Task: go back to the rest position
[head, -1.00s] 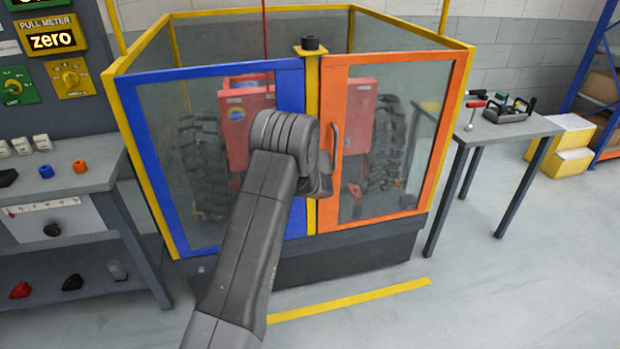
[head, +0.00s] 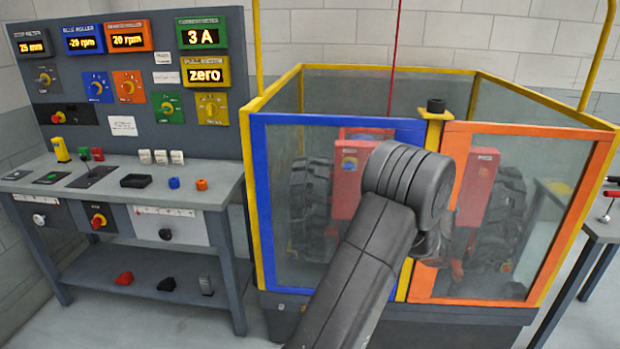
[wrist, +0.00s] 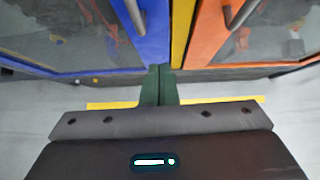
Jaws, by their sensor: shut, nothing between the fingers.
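My gripper (wrist: 159,84) shows in the wrist view with its two dark green fingers together and nothing between them. It points at the foot of the yellow post (wrist: 181,35) between the blue door (wrist: 152,40) and the orange door (wrist: 207,40). I see no contact between the fingers and the cage. In the head view my arm reaches up in front of the cage, and its wrist hides most of the gripper near the orange door's handle.
The glazed cage (head: 259,205) holds a red machine with black wheels (head: 310,195); both doors look closed. A grey bench (head: 60,185) with knobs and small parts stands left, under a panel (head: 150,40) of displays. A small table (head: 600,230) stands right. Floor shows before the cage.

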